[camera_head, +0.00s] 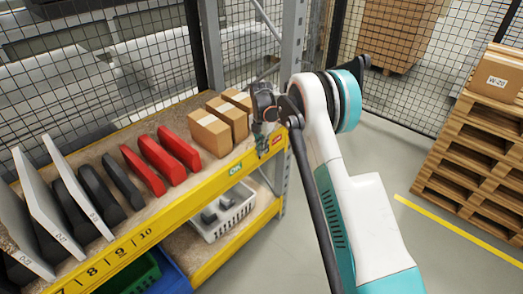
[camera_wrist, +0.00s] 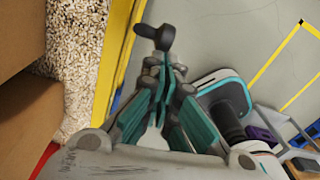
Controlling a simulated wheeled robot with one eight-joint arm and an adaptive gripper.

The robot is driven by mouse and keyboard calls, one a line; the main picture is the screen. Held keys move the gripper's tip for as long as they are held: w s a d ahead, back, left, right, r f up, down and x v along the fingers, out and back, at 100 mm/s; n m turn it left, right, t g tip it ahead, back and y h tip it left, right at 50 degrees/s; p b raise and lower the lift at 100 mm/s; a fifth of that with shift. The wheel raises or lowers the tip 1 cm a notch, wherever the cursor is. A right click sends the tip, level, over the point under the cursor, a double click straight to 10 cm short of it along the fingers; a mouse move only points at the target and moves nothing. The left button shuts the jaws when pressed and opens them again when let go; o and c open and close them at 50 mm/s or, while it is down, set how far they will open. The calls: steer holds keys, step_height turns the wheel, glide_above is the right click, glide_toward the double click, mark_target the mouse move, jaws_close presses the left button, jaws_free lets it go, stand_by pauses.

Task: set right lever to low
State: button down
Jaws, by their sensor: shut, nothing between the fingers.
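One black lever with a rounded knob (camera_wrist: 158,36) shows in the wrist view, just beyond my fingertips and beside the yellow shelf edge (camera_wrist: 116,60). My gripper (camera_wrist: 160,68) has its teal fingers closed together, with nothing held. Its tips are very close to the lever; I cannot tell whether they touch. In the head view my gripper (camera_head: 261,143) hangs at the right end of the yellow shelf beam (camera_head: 205,197), between a green label (camera_head: 236,170) and a red label (camera_head: 278,139). The lever is not clear there, and I see no second lever. Its setting cannot be read.
Cardboard boxes (camera_head: 210,133), red parts (camera_head: 160,160) and dark parts (camera_head: 95,195) stand on the shelf left of my gripper. A white basket (camera_head: 225,212) sits below. A grey rack post (camera_head: 291,60) rises close by. Floor at right is clear before the pallets (camera_head: 475,150).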

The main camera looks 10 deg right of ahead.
steer(key=w+d, duration=0.2)
steer(key=shift+d, duration=0.35)
steer(key=shift+w+d+f, duration=0.25)
steer(key=shift+w+d, duration=0.25)
steer(key=shift+d, duration=0.2)
steer(key=shift+w+d+f, duration=0.25)
steer(key=shift+w+d, duration=0.2)
steer(key=shift+d, duration=0.2)
step_height(320, 180, up, 12)
steer(key=shift+w, duration=0.4)
